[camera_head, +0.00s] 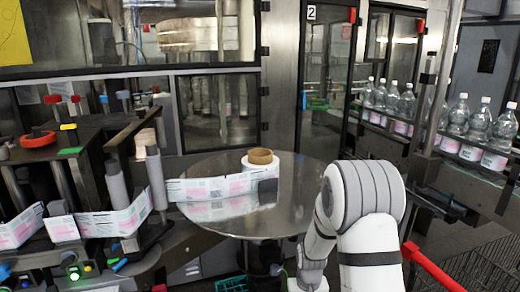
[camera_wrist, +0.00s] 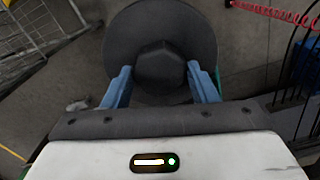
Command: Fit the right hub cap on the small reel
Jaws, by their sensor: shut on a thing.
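A dark grey hub cap (camera_wrist: 160,22) shows in the wrist view, with a wide round flange and a faceted knob at its centre. My gripper (camera_wrist: 160,72) has its two blue fingers shut on the knob, one on each side. In the head view my arm hides the gripper and the cap. The small reel (camera_head: 250,167) stands on the round steel table, white with a brown cardboard core (camera_head: 260,156) open at the top. The held cap is apart from the reel.
The steel table (camera_head: 290,205) is bare to the right of the reel. A printed label web (camera_head: 205,188) runs left from the reel to rollers (camera_head: 156,177). Bottles (camera_head: 480,122) stand on a conveyor at right. A red bar (camera_head: 432,267) lies right of my arm.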

